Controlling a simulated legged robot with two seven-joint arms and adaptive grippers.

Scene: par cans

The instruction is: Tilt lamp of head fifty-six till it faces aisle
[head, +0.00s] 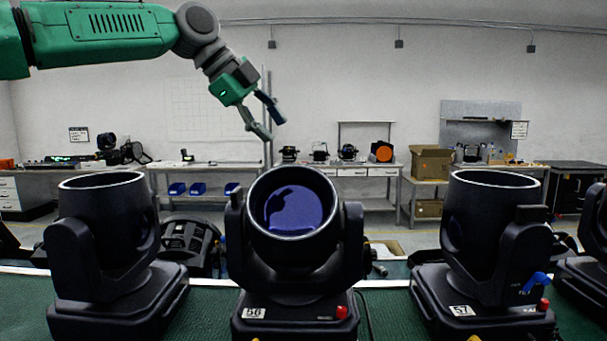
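Head fifty-six (297,270) stands in the middle of the green-topped bench, with a white "56" label on its base. Its lamp (291,212) is tilted toward me, and I see its blue lens face on, a little upward. My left gripper (275,128) hangs in the air above and slightly left of the lamp, touching nothing. Its fingers are apart and empty. My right gripper is not in the picture.
Head fifty-seven (489,240) stands to the right with its lamp pointing up. Another head (105,250) stands to the left, also pointing up. A further head (590,255) is cut off at the right edge. Workbenches line the back wall.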

